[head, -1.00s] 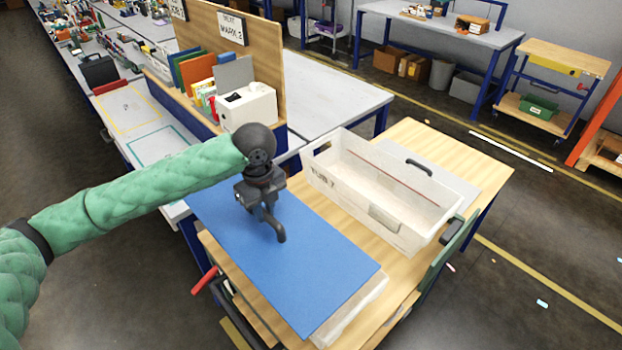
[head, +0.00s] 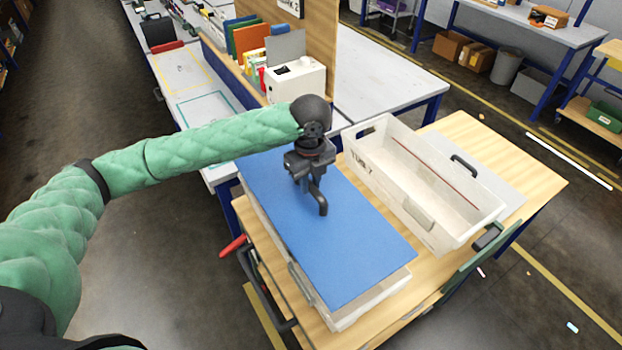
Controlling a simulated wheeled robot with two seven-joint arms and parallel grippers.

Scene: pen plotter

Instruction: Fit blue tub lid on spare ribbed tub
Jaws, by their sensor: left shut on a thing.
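The blue tub lid (head: 345,255) is a flat blue panel over a whitish tub (head: 370,302) on the wooden bench top. The tub's near end and part of its left side show below the lid; its other sides are hidden. I cannot tell whether the lid sits down on the rim or hovers just above it. My left gripper (head: 317,200) is over the middle of the lid, shut on its dark handle, which the gripper mostly hides. My right gripper is not in view.
An open whitish tub marked TUB 7 (head: 432,226) stands just right of the lid. A grey lid (head: 490,185) with a black handle lies behind it. A white box (head: 295,82) and upright folders stand on the far bench. A red-gripped handle (head: 233,246) sticks out at the bench's left.

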